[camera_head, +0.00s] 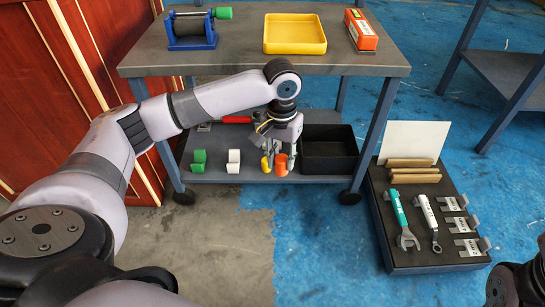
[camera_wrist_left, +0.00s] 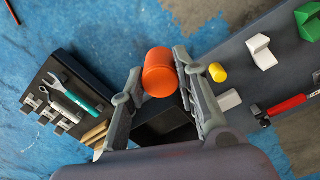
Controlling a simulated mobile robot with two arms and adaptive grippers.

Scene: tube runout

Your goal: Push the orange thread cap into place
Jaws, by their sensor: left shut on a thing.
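The orange thread cap (camera_head: 281,169) is at the lower shelf of the cart, below my left gripper (camera_head: 279,152). In the left wrist view the orange cap (camera_wrist_left: 160,76) sits between the two fingertips of my left gripper (camera_wrist_left: 158,66), which is shut on it. Whether the cap touches the shelf is hard to tell. My right gripper is not in view.
The lower shelf holds a green piece (camera_head: 199,156), a white piece (camera_head: 233,157), a yellow piece (camera_head: 265,164) and a black bin (camera_head: 330,156). A yellow tray (camera_head: 295,47) and an orange box (camera_head: 361,32) are on top. A tool board (camera_head: 410,260) stands right of the cart.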

